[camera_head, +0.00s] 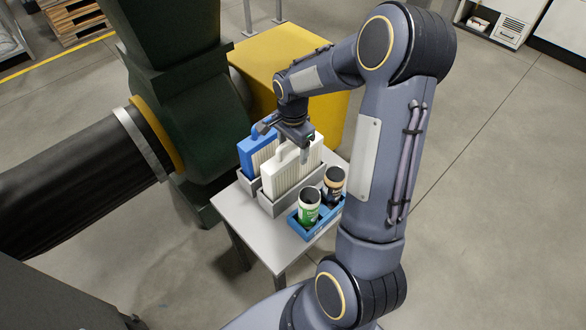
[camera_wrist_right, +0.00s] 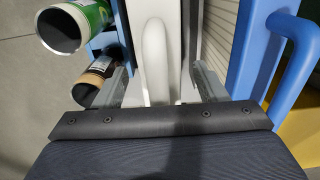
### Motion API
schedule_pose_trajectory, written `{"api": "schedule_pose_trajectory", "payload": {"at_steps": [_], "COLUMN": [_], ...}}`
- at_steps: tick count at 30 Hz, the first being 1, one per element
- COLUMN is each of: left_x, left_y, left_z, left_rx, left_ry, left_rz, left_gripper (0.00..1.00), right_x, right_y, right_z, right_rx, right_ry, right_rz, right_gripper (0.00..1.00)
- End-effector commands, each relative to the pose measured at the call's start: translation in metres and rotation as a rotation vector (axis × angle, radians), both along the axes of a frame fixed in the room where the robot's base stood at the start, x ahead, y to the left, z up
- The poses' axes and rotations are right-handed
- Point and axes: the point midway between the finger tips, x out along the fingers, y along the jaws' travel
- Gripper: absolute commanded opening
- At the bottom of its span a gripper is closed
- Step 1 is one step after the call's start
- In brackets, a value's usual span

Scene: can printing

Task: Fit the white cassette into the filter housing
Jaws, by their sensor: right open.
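The white cassette (camera_head: 279,182) stands upright in a grey holder (camera_head: 283,206) on a small table. Its white handle (camera_wrist_right: 154,60) shows in the right wrist view between the two fingers of my right gripper (camera_wrist_right: 162,85). In the head view my right gripper (camera_head: 286,140) is over the top of the white cassette. It is open, with the fingers on either side of the handle; I cannot tell whether either touches it. A filter housing is not clearly identifiable; a large dark green machine (camera_head: 205,120) with a thick black duct stands behind and left of the table. My left gripper is not in view.
A blue cassette (camera_head: 249,160) stands close beside the white one, left in the head view. A blue tray (camera_head: 316,232) holds a green can (camera_head: 308,209) and a brown-black can (camera_head: 333,184) at the front. A yellow block (camera_head: 275,55) stands behind the table (camera_head: 236,212).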

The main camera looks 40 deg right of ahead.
Motion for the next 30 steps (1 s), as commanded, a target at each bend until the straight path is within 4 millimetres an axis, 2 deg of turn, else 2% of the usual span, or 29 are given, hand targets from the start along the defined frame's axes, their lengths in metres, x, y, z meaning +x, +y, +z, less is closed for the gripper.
{"api": "schedule_pose_trajectory", "payload": {"at_steps": [4, 12, 27, 30], "left_x": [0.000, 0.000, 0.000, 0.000], "left_y": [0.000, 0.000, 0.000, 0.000], "left_z": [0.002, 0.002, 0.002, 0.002], "left_rx": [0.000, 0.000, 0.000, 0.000], "left_ry": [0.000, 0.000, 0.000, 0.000], "left_rz": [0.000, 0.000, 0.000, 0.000], "left_gripper": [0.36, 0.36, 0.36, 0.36], "right_x": [0.000, 0.000, 0.000, 0.000], "right_y": [0.000, 0.000, 0.000, 0.000], "right_z": [-0.015, -0.017, -0.017, -0.017], "right_rx": [0.000, -0.001, -0.001, -0.001], "right_ry": [0.001, -0.002, -0.002, -0.002], "right_rz": [0.001, 0.000, 0.001, 0.001], "right_gripper": [0.65, 0.64, 0.00, 0.00]}}
